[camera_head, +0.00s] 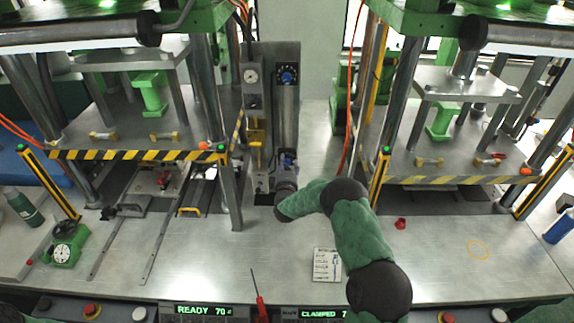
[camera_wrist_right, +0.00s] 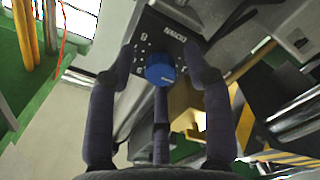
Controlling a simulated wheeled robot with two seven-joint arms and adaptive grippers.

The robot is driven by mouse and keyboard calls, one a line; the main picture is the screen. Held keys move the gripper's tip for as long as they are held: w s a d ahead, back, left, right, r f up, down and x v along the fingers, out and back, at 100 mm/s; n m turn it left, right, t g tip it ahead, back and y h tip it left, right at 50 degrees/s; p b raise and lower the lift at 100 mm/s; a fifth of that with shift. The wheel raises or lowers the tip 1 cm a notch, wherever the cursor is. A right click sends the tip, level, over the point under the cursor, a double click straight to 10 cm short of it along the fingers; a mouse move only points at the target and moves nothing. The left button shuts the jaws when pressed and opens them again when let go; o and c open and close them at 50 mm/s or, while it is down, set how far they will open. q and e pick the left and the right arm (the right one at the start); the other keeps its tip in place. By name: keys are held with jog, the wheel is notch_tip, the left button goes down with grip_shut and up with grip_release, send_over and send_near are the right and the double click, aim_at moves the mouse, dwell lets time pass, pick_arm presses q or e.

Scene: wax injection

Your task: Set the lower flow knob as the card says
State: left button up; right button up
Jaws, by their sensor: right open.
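The lower flow knob (camera_wrist_right: 160,70) is blue and sits on a dark dial plate (camera_wrist_right: 172,38) with white marks and lettering in the right wrist view. My right gripper (camera_wrist_right: 161,58) is open, with its dark fingers spread on both sides of the knob; I cannot tell whether any finger touches it. In the head view the right gripper (camera_head: 287,178) is at the foot of the grey panel and largely hides the lower knob. An upper blue knob (camera_head: 288,75) shows above it. The white card (camera_head: 327,265) lies on the bench; its writing is too small to read. My left gripper is not in view.
Two presses with striped edges (camera_head: 140,155) flank the panel (camera_head: 285,120). A red-handled screwdriver (camera_head: 260,308), a green dial gauge (camera_head: 64,248) and a small red piece (camera_head: 400,223) are on the bench. The bench around the card is mostly clear.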

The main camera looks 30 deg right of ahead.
jog(key=shift+w+d, duration=0.1)
jog(key=shift+w, duration=0.05)
grip_shut()
